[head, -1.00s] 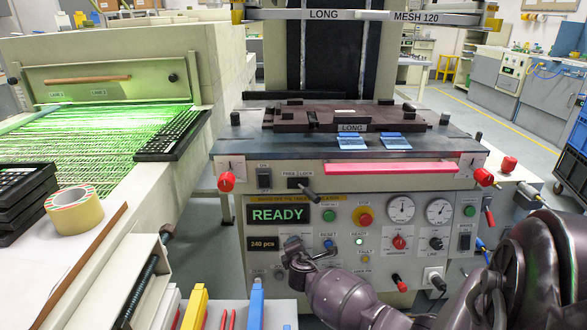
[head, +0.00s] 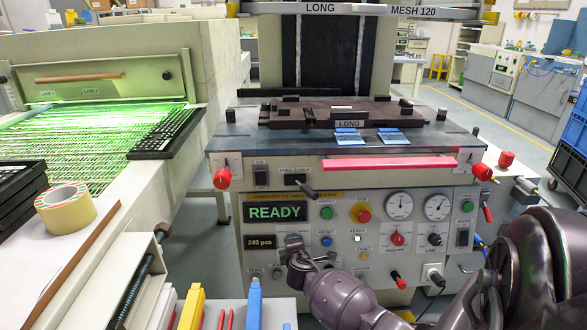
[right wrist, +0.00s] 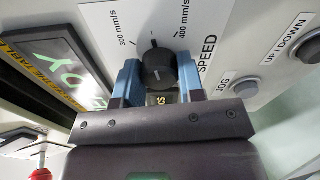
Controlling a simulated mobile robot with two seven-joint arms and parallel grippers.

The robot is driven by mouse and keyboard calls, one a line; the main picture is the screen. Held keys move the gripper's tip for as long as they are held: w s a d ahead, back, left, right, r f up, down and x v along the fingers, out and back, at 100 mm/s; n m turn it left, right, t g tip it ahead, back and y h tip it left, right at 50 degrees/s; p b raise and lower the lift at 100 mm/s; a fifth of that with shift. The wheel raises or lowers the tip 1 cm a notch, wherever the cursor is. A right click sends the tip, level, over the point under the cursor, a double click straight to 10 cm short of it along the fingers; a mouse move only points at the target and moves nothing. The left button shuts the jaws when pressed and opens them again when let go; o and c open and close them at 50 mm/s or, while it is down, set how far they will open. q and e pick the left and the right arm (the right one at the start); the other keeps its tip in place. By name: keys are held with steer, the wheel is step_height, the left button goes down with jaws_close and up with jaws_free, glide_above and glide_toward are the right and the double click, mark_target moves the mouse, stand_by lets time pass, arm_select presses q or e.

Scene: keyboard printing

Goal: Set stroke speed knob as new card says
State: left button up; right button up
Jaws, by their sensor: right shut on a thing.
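The stroke speed knob (right wrist: 158,66) is black and round on the pale panel in the right wrist view. Printed scale labels read 300 mm/s on its left and 400 mm/s on its right, with the word SPEED beside it. My right gripper (right wrist: 158,82) is shut on the knob, one blue finger on each side. The knob's pointer is too dark to read surely. My left gripper is not in view. I cannot make out a card.
A green READY display (head: 275,213) is above my right gripper. A JOG button (right wrist: 246,87) and an UP/DOWN button (right wrist: 308,51) are close to the knob. A red emergency button (head: 361,212) and gauges are further right. A tape roll (head: 66,208) lies at left.

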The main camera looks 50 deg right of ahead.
steer(key=o, duration=0.9)
